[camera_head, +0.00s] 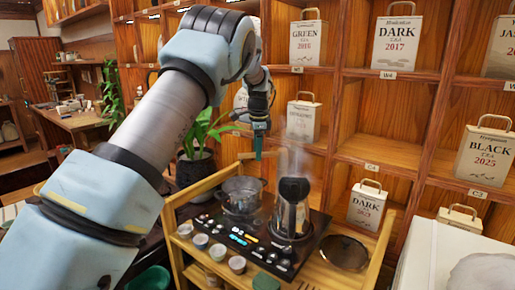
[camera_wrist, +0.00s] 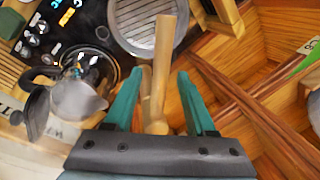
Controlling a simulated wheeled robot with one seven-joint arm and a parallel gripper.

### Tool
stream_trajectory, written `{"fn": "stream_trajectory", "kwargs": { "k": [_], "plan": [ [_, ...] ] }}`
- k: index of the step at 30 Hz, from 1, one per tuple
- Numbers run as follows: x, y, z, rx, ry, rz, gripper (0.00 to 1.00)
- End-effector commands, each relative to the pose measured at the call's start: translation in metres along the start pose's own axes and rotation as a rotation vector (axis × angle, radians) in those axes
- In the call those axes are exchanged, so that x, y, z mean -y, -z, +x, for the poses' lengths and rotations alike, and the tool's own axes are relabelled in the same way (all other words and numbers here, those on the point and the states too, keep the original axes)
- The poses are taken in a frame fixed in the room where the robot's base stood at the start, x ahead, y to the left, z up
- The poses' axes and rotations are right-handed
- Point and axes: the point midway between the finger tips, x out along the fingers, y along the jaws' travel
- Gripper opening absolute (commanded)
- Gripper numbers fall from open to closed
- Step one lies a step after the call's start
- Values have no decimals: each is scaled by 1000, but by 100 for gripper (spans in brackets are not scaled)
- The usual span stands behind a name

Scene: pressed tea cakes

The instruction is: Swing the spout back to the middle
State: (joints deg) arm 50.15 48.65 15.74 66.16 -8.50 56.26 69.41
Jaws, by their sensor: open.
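My gripper (camera_head: 259,148) hangs fingers down above the back of the wooden cart, behind the burner unit. In the wrist view its two green fingers (camera_wrist: 159,78) are apart, with a light wooden bar showing between or beyond them; I cannot tell whether either touches it. A steaming kettle (camera_head: 291,216) with a dark top stands on the right of the black burner panel. In the wrist view the metal kettle (camera_wrist: 80,98) is left of the fingers. I cannot make out a swinging spout clearly in either view.
A metal pot (camera_head: 241,196) stands left of the kettle. Several small cups line the front of the wooden cart (camera_head: 172,251). A round dark tray (camera_head: 346,253) lies at right. Wooden shelves with labelled tea tins (camera_head: 398,42) rise behind, and a plant (camera_head: 203,135) stands at left.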

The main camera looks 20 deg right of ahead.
Motion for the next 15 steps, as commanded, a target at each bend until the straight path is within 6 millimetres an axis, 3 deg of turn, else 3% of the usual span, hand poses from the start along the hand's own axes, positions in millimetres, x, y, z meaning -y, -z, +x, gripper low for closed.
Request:
{"fn": "stream_trajectory", "kwargs": {
  "k": [8, 15],
  "plan": [
    [0, 0, 1, -1, 1, 0, 56],
    [0, 0, 1, -1, 1, 0, 29]
  ]
}}
